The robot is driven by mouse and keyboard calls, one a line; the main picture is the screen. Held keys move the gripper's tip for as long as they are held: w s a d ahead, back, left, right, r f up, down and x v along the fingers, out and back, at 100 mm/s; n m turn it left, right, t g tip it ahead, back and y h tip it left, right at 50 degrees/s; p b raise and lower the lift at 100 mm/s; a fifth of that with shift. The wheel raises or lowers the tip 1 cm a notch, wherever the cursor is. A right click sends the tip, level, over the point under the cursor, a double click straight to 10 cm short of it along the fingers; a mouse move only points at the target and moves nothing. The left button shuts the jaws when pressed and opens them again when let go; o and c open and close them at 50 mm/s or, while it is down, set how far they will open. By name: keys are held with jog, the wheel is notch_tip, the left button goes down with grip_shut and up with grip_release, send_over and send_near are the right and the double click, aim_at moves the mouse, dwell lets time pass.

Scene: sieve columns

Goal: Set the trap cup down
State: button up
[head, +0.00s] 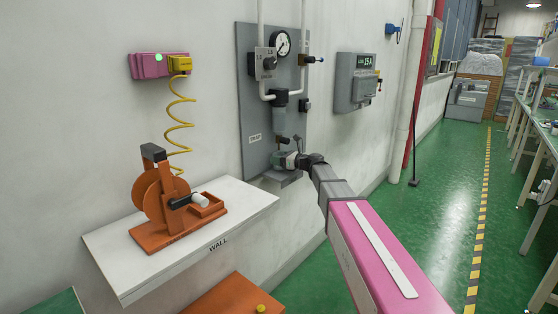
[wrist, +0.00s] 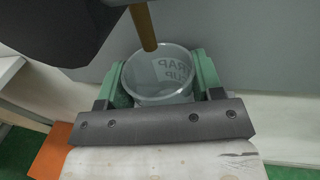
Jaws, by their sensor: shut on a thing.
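The trap cup (wrist: 166,97) is a clear, round cup with its name lettered on the wall, seen from above in the wrist view. My gripper (wrist: 162,76) has its green jaws shut on the cup from both sides. A brown tube (wrist: 143,25) comes down from a dark body to the cup's mouth; I cannot tell whether its end is inside. The cup is mostly hidden there.
A white wall shelf (head: 115,262) at left carries an orange crank device (head: 160,205). A coiled yellow cord (head: 180,115) runs up to a pink box (head: 148,66). A gauge (head: 281,43) and valves sit above the trap.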

jog(key=shift+f, duration=0.2)
jog(key=o, duration=0.6)
jog(key=shift+s+d+r, duration=0.1)
jog(key=shift+s+d, duration=0.05)
jog(key=shift+d, duration=0.15)
jog(key=f+v, duration=0.1)
jog(key=v, duration=1)
jog(key=s+d+f+n+g+h, duration=0.2)
jog(key=s+f+n+g+h, duration=0.3)
jog(key=s+f+n, duration=0.75)
jog(key=s+d+f+n+g+h, duration=0.1)
jog(key=s+d+f+n+h, duration=0.2)
jog(key=s+f, duration=0.2)
jog(key=s+d+f+n+g+h, duration=0.1)
jog(key=s+d+f+n+h, duration=0.3)
jog(key=s+f, duration=0.1)
jog(key=s+d+f+n+h, duration=0.3)
jog(key=s+d+f+n, duration=0.1)
jog(key=s+f, duration=0.1)
jog(key=shift+s+f+g+h, duration=0.15)
jog(key=shift+s+g+h, duration=0.2)
jog(key=shift+s, duration=0.3)
